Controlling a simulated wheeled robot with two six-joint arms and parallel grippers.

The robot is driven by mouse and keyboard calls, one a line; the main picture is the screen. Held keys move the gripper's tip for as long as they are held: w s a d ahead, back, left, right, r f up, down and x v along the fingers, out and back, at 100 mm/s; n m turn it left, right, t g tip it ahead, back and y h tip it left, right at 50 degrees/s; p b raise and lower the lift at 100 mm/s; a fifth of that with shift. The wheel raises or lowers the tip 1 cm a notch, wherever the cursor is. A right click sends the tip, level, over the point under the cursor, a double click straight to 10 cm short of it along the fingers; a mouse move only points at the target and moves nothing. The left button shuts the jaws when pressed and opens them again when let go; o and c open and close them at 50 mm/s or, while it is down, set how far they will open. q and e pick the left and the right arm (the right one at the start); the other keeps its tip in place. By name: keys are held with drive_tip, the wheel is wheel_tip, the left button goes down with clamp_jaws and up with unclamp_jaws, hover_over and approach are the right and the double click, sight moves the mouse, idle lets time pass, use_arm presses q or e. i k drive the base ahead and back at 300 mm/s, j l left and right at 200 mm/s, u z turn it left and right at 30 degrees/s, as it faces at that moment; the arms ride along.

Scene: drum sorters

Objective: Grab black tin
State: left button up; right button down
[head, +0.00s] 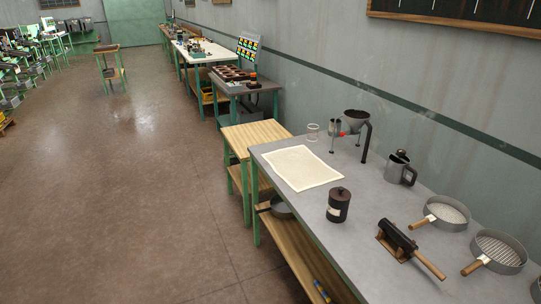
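A black tin (339,206) stands upright on the grey table (370,250) in the head view. It is a dark cylinder with a knobbed lid and a small pale label low on its side. It stands just in front of a cream sheet (302,167), apart from the other tools. Neither my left gripper nor my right gripper shows in this view.
A black roller with a wooden handle (398,239) lies right of the tin. Two round sieves (447,214) (499,252), a metal jug (400,170) and a funnel on a stand (356,121) are farther right or back. Open floor (150,190) lies left.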

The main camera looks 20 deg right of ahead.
sight(336, 212)
drive_tip(key=i+j+z, duration=0.1)
drive_tip(key=i+z, duration=0.4)
drive_tip(key=i, duration=0.7)
